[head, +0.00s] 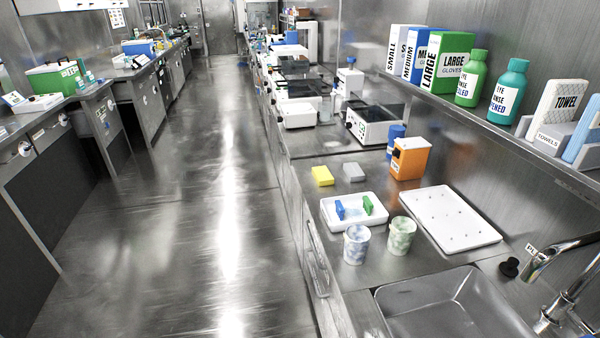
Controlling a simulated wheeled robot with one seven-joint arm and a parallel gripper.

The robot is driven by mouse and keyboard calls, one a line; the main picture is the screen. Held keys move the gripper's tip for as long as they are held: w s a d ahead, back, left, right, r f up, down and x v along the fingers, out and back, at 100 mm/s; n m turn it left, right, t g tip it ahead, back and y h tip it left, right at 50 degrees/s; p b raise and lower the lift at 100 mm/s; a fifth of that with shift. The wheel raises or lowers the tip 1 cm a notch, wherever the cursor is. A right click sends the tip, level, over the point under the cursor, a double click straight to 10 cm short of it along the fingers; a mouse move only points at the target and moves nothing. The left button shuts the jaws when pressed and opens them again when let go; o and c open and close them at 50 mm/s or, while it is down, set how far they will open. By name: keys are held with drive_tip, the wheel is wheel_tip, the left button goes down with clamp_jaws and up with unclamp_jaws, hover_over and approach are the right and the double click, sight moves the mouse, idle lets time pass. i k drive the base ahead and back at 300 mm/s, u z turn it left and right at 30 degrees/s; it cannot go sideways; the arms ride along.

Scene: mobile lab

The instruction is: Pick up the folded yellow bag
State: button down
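A small flat yellow block-like item (322,176) lies on the right-hand steel counter, left of a similar grey item (354,172) and behind a white tray. It is the only plainly yellow thing I make out on this counter. At this size I cannot tell whether it is a folded bag or a sponge. Nothing touches it from above. My gripper and arm are not in view.
The white tray (329,214) holds blue and green items. Two patterned cups (356,245), an orange box (409,159), a white board (450,218) and a sink (450,310) share the counter. A shelf (480,118) overhangs at right. The aisle floor (180,220) is clear.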

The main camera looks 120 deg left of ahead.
sight(322, 176)
drive_tip(key=u, duration=3.55)
drive_tip(key=k, duration=0.75)
drive_tip(key=i, duration=0.75)
drive_tip(key=z, duration=0.1)
